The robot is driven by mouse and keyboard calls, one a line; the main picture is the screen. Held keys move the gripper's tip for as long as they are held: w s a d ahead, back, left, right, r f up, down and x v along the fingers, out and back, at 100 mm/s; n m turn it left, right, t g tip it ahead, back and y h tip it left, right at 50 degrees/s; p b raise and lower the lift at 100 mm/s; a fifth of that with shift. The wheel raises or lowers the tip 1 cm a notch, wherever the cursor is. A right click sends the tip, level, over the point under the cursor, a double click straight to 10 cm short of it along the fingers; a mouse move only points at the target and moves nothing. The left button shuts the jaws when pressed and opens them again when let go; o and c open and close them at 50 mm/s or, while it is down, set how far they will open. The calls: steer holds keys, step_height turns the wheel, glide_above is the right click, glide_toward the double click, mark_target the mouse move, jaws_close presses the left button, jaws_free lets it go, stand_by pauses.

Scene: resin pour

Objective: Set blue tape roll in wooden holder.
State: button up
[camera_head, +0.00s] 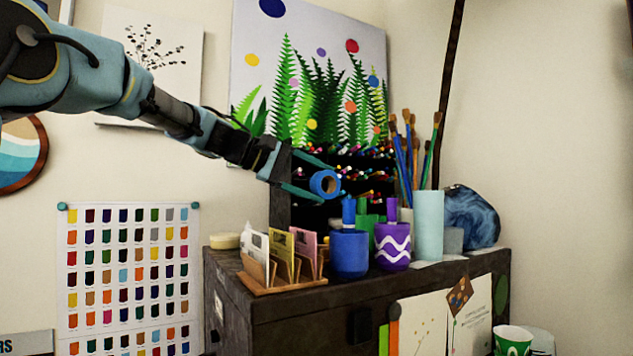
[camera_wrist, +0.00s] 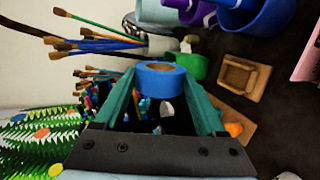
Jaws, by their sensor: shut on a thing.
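The blue tape roll (camera_head: 316,184) is gripped between the teal fingers of my gripper (camera_head: 324,179), in the air above the dark cabinet top. In the wrist view the roll (camera_wrist: 160,83) sits between the two fingertips (camera_wrist: 161,75), with its open core visible. A small square wooden holder (camera_wrist: 242,78) with a recessed middle lies on the dark surface to the right of the roll in the wrist view. It looks empty and apart from the roll. I cannot make it out in the head view, where cups and cards may hide it.
A wooden card rack (camera_head: 285,290) stands at the cabinet's front left. A blue cup (camera_head: 350,255), a purple cup (camera_head: 393,246) and a pale cylinder (camera_head: 429,225) stand right of it. Paintbrushes (camera_head: 412,150) rise behind. A green cup (camera_wrist: 193,70) is close to the roll in the wrist view.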

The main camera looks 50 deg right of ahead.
steer(key=shift+f+b, duration=4.5)
steer(key=shift+f, duration=1.3)
steer(key=o, duration=1.2)
steer(key=shift+a+f, duration=0.1)
steer(key=shift+f, duration=0.1)
steer(key=shift+o, duration=0.6)
steer(key=shift+r+p, duration=0.6)
steer(key=shift+r, duration=0.1)
steer(key=shift+r+p, duration=2.5)
steer(key=shift+r, duration=1.1)
